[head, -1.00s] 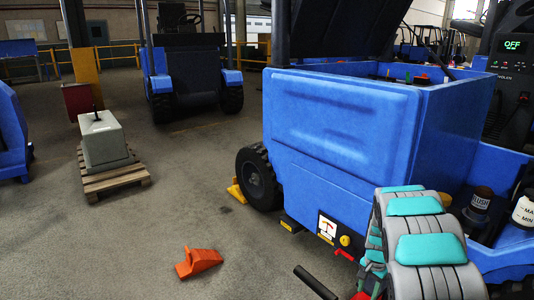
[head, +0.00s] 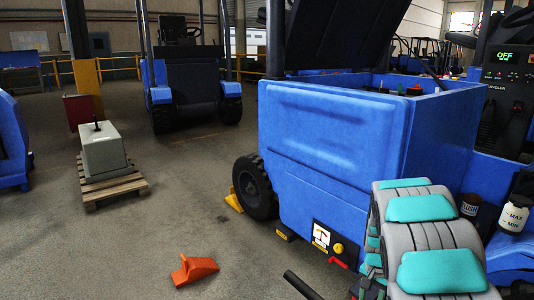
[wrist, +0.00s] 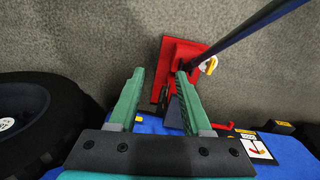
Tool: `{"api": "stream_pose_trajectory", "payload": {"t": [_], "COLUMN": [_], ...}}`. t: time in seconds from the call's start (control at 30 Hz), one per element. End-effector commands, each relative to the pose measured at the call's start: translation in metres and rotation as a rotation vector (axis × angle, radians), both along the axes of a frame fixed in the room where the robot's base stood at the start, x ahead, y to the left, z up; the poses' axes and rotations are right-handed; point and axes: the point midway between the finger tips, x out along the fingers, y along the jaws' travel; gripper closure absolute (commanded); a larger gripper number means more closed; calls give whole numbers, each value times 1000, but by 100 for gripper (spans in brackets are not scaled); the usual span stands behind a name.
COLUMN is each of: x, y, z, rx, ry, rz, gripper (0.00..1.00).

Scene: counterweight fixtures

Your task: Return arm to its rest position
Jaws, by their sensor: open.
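My gripper (wrist: 160,74) shows in the wrist view with its two green fingers apart and nothing held between them. Beyond the fingertips is a red base with a long dark blue bar (wrist: 240,42) rising from it to the upper right; I cannot tell how far off it is. In the head view my grey arm with teal pads is bent at the lower right, in front of the blue truck (head: 335,120).
An orange wedge (head: 194,269) lies on open floor. A yellow chock (head: 234,200) sits by the truck's wheel. A grey counterweight block (head: 103,152) rests on a wooden pallet (head: 115,187) at left. The truck's side stands close to my arm.

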Motion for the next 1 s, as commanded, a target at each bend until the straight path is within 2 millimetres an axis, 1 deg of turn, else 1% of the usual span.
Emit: {"api": "stream_pose_trajectory", "payload": {"t": [0.03,0.07,0.2,0.27,0.43,0.6,0.77,0.9,0.97,1.0], "x": [-7,-13,-47,-61,-108,-157,-208,-253,-272,-285], "y": [6,10,29,38,62,87,107,123,129,133], "z": [13,20,55,68,102,128,147,157,160,162], "rx": [-3,-3,1,3,14,30,47,63,69,73], "ry": [-2,3,19,23,41,57,72,87,89,96], "rz": [20,32,103,135,230,333,438,536,578,607], "gripper": [51,51,51,51,51,51,51,51,51,51]}}
